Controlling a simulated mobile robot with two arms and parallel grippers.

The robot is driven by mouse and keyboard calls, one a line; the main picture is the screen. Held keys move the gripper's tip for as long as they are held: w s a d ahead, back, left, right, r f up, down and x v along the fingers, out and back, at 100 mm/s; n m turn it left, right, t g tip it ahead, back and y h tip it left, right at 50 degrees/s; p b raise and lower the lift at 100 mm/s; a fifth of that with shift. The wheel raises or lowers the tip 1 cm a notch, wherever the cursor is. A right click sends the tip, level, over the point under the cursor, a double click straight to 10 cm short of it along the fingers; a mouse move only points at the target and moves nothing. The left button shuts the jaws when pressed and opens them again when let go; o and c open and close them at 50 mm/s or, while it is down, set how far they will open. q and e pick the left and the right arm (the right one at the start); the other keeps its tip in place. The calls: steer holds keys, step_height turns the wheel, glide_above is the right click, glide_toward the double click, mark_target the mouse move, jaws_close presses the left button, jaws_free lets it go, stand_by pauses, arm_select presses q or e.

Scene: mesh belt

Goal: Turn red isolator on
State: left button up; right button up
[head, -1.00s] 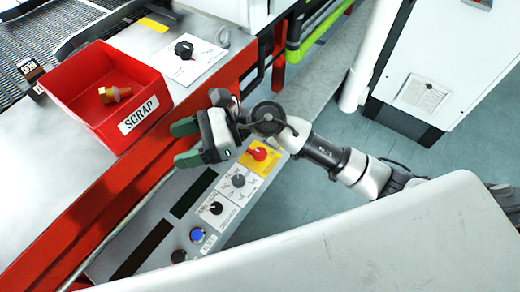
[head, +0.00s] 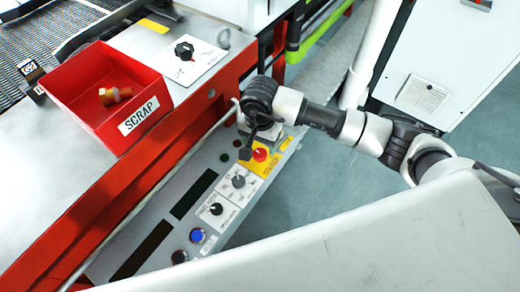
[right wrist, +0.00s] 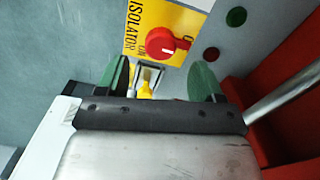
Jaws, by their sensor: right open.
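The red isolator knob (head: 260,155) sits on a yellow plate (head: 272,163) at the upper end of the grey control panel. In the right wrist view the red knob (right wrist: 160,43) has a short white mark, and its yellow plate (right wrist: 150,14) reads ISOLATOR, with ON partly visible beside the knob. My right gripper (right wrist: 160,80) is open, its two green fingers apart below the knob in that picture, with nothing between them clearly held. In the head view my right gripper (head: 248,145) is mostly hidden by its own wrist, close beside the knob. My left gripper is not in view.
The panel also carries two black knobs (head: 238,181) and a blue button (head: 197,235). A metal rail (head: 155,200) runs along the red machine edge. A red SCRAP bin (head: 105,95) stands on the machine top, and a white cabinet (head: 445,60) stands at right.

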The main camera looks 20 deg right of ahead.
mark_target(260, 153)
step_height(260, 153, down, 5)
stand_by(0.3)
steer(key=c, duration=0.9)
